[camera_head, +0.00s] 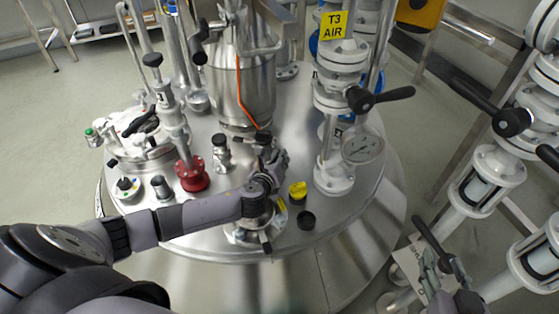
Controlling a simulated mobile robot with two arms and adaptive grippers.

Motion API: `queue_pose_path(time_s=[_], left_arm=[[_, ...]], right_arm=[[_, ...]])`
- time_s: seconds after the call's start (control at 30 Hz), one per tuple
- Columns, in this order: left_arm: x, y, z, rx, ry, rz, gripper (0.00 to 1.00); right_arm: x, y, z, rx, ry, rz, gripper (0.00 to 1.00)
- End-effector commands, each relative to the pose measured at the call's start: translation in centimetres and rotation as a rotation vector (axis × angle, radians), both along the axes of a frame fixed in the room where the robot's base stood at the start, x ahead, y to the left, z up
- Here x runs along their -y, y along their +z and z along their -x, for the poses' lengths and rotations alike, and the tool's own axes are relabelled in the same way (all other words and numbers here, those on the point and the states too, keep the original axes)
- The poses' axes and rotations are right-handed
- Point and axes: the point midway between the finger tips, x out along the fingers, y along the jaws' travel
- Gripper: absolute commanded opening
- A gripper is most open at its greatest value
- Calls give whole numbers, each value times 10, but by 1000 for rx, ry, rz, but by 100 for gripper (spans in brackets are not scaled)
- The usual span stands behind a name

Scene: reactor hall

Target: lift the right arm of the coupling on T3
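The T3 vessel (290,240) has a round steel top, with a yellow "T3 AIR" sign (332,25) on a white flanged pipe above it. A small coupling (250,234) sits near the front edge of the top, partly hidden by my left gripper and wrist. Its side arms cannot be made out clearly. My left gripper (274,158) is just above and behind the coupling, its fingers pointing away from me. Whether they are open or touch anything is unclear. My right gripper (442,266) is at the lower right, off the vessel, with its fingers apart and empty.
A yellow cap (298,190) and a black cap (306,220) are right of the coupling. A pressure gauge (362,149) and a black valve handle (380,98) stand behind them. A red flange (192,174) is left. White pipework (480,180) crowds the right side.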

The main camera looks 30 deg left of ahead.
Motion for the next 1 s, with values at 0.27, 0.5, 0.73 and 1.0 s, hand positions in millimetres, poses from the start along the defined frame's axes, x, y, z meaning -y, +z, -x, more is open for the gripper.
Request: queue_pose_path(time_s=[0.27, 0.5, 0.73, 1.0], left_arm=[[-1, -1, -4, 0, 0, 0, 16], [-1, -1, -4, 0, 0, 0, 8], [0, -1, -4, 1, -1, 1, 0], [0, -1, -4, 1, 0, 2, 0]], right_arm=[[-2, 7, -4, 39, 2, -9, 40], [-2, 7, -4, 38, 2, -9, 40], [-2, 7, -4, 37, 2, -9, 40], [-2, 6, -4, 36, 2, -9, 40]])
